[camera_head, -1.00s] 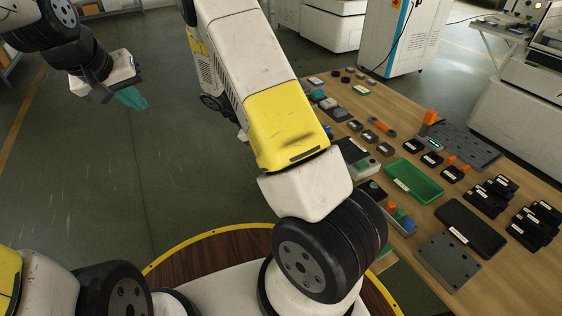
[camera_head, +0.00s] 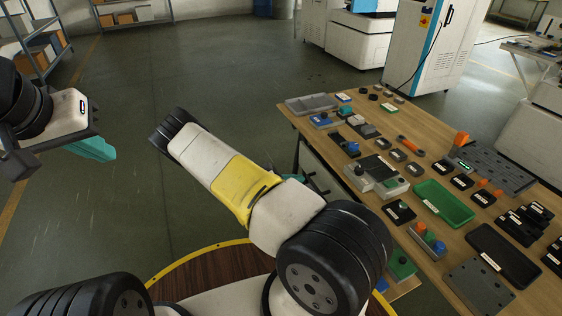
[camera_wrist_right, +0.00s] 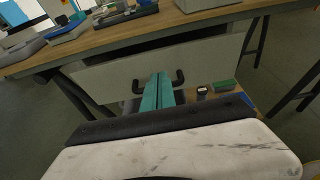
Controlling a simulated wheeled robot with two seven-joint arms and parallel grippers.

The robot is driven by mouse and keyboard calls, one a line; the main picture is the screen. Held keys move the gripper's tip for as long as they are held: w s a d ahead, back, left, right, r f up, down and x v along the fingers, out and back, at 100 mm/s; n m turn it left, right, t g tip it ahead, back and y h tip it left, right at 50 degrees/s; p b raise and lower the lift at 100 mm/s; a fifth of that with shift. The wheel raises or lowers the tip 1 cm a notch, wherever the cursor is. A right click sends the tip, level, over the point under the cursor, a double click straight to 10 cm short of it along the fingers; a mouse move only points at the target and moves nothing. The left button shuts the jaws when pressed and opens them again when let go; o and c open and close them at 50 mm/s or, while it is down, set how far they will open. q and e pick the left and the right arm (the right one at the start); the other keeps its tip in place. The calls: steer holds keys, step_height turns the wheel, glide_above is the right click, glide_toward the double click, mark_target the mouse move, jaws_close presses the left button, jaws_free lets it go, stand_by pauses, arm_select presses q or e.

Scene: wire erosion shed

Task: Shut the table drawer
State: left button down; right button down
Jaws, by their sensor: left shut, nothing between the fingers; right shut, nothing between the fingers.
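The drawer's pale grey front (camera_wrist_right: 105,78) is below the tabletop edge in the right wrist view, with a dark strip above it. Its black handle (camera_wrist_right: 180,77) shows on both sides of my right gripper (camera_wrist_right: 160,76). The teal fingers are shut and empty, pointing at the front between the handle's ends; I cannot tell if they touch it. In the head view the pale front (camera_head: 322,170) is at the table's left side, and my right arm largely hides that gripper. My left gripper (camera_head: 97,149) is shut and empty over open floor, far from the table.
The wooden table (camera_head: 455,240) carries a green tray (camera_head: 443,203), black blocks, a grey plate (camera_head: 482,290) and small parts. A green item (camera_wrist_right: 222,86) lies on a wooden surface lower right of the drawer front. Floor left of the table is clear.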

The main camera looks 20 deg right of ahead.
mark_target(326, 174)
steer(key=x, duration=0.9)
steer(key=shift+d+r, duration=0.25)
steer(key=shift+r, duration=0.1)
steer(key=shift+w+d, duration=0.1)
steer(key=shift+d, duration=0.35)
steer(key=d, duration=0.4)
steer(key=shift+w+d, duration=0.15)
steer(key=shift+d, duration=0.15)
steer(key=shift+d+r, duration=0.1)
steer(key=shift+d, duration=0.1)
